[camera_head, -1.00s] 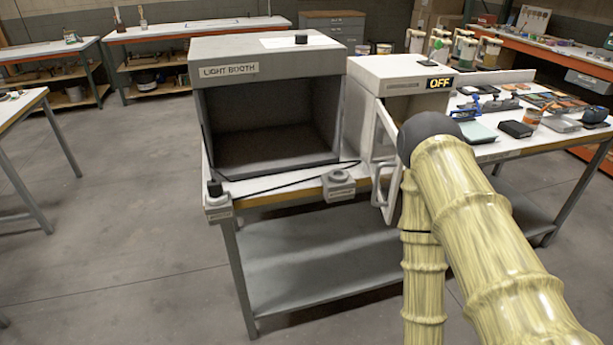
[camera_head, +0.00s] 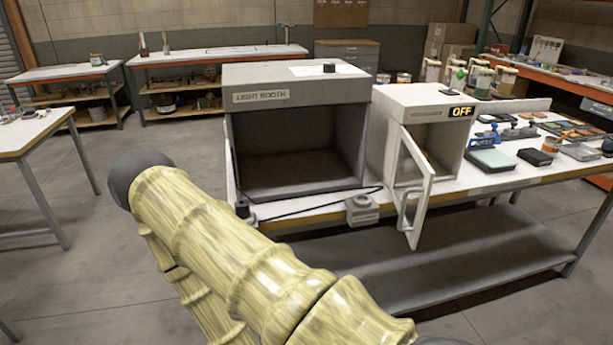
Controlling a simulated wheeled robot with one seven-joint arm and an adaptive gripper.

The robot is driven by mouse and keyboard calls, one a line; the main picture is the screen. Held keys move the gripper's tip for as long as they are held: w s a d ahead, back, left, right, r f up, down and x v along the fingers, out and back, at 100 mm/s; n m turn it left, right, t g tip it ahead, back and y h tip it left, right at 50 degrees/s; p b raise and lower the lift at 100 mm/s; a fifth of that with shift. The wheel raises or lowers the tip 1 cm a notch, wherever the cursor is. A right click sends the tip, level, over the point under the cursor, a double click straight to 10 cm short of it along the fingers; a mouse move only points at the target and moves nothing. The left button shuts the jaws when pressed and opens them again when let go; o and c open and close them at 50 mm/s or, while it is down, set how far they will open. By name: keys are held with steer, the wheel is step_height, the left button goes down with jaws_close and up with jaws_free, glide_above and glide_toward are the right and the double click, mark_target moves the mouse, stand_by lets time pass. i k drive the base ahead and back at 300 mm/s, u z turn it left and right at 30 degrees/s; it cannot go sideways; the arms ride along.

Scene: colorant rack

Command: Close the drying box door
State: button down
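The drying box (camera_head: 394,134) is a white box with a lit "OFF" display (camera_head: 461,111), standing on the workbench to the right of the light booth. Its door (camera_head: 414,181) is a white frame with a clear pane and a handle (camera_head: 403,208). The door stands open, hinged at the box's left front edge and swung out toward me past the bench's front edge. My yellow arm fills the lower left and middle of the view, apart from the door in the picture. My gripper is not in view.
The grey light booth (camera_head: 297,91) stands left of the drying box. A small grey control box (camera_head: 362,209) and a black cable lie at the bench's front edge. Tools and a dark box (camera_head: 535,156) lie on the bench at right.

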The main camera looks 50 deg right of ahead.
mark_target(412, 234)
steer(key=u, duration=0.8)
steer(key=k, duration=1.2)
steer(key=z, duration=1.75)
